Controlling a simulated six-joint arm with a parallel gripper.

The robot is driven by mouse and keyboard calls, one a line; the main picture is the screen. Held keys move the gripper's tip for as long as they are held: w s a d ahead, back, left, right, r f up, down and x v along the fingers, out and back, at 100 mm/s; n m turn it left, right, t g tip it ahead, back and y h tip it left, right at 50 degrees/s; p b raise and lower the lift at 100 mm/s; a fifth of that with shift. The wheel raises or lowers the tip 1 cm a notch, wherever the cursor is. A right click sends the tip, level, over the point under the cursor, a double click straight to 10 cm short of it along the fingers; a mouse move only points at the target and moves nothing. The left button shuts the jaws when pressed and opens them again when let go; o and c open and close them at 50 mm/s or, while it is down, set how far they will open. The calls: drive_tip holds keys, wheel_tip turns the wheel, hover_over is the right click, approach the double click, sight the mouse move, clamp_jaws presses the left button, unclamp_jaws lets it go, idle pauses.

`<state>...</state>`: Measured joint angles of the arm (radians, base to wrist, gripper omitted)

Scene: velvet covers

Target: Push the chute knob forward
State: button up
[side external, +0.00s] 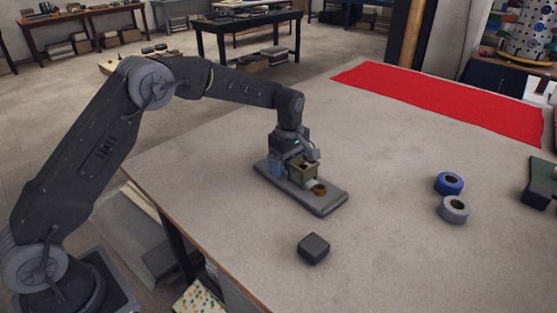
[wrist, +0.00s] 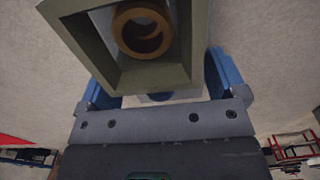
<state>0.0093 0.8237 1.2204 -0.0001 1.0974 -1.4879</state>
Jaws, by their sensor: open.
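A small olive, square-sided chute box (side external: 303,171) stands on a grey base plate (side external: 334,199) near the table's left side. A brown round part (side external: 320,189) sits by its front; I cannot tell for sure whether this is the knob. In the wrist view the olive box (wrist: 115,79) fills the top middle, with a brown ring (wrist: 121,33) showing inside its square opening. My gripper (side external: 284,163) is low over the plate at the box. Its blue fingers are apart, one on each side of the box in the wrist view (wrist: 160,82). Contact is hard to tell.
A dark block (side external: 313,248) lies on the table in front of the plate. A blue roll (side external: 449,184) and a grey roll (side external: 453,210) lie to the right. A red cloth (side external: 450,100) covers the far edge. The table between is clear.

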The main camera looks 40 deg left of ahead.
drive_tip(key=shift+o, duration=0.6)
drive_tip(key=shift+r, duration=0.1)
drive_tip(key=shift+r, duration=3.45)
